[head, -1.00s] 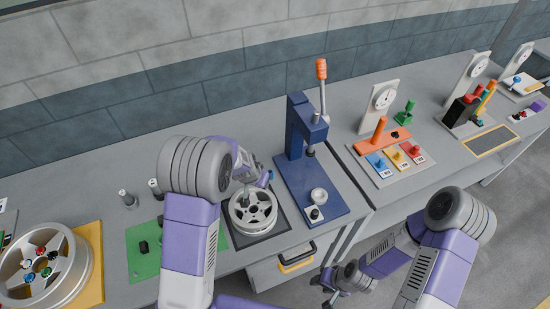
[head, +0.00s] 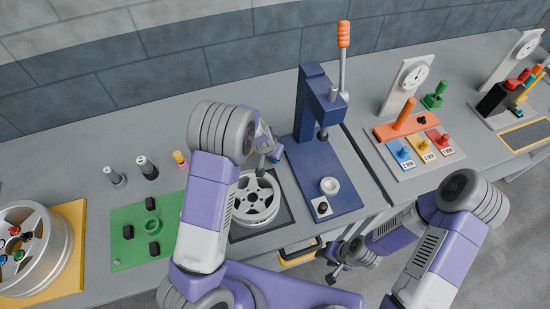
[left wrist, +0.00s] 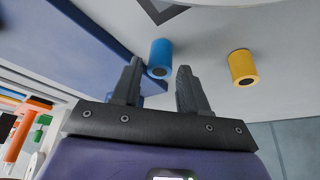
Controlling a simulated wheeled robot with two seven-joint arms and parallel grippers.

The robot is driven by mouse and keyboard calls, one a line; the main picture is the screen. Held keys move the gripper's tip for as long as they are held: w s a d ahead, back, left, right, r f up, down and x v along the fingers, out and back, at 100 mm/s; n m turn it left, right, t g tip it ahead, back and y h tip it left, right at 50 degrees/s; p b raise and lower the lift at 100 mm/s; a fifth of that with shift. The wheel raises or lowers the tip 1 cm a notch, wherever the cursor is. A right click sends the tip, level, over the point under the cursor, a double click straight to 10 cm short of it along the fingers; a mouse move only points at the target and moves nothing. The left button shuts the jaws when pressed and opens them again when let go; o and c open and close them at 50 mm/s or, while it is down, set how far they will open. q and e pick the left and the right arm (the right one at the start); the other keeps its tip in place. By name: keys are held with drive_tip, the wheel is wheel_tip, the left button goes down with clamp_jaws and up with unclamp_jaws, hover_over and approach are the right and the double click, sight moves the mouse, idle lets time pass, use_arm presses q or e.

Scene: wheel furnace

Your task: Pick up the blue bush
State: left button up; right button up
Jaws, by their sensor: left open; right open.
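The blue bush (left wrist: 160,58) is a small cylinder with a dark hole in its near end. In the left wrist view it shows between and just beyond the fingertips of my left gripper (left wrist: 160,74), which is open. I cannot tell whether the fingers touch it. In the head view, a bit of blue (head: 277,152) shows beside my left gripper (head: 268,152), behind the wheel on the dark mat. My left arm hides part of this area. My right gripper (head: 331,266) is open and empty, low in front of the bench edge.
A yellow bush (left wrist: 242,67) stands to the right of the blue one in the left wrist view. A silver wheel (head: 256,198) lies in front of my left gripper. The blue press (head: 318,110) stands close on the right. A green mat (head: 128,250) lies left.

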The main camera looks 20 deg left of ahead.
use_arm(q)
drive_tip(key=x, duration=0.3)
drive_tip(key=shift+w+f, duration=0.15)
drive_tip(key=shift+w, duration=0.1)
drive_tip(key=shift+c, duration=0.2)
clamp_jaws()
wheel_tip(320, 180, up, 10)
drive_tip(key=shift+r+p, duration=0.1)
drive_tip(key=shift+p, duration=0.65)
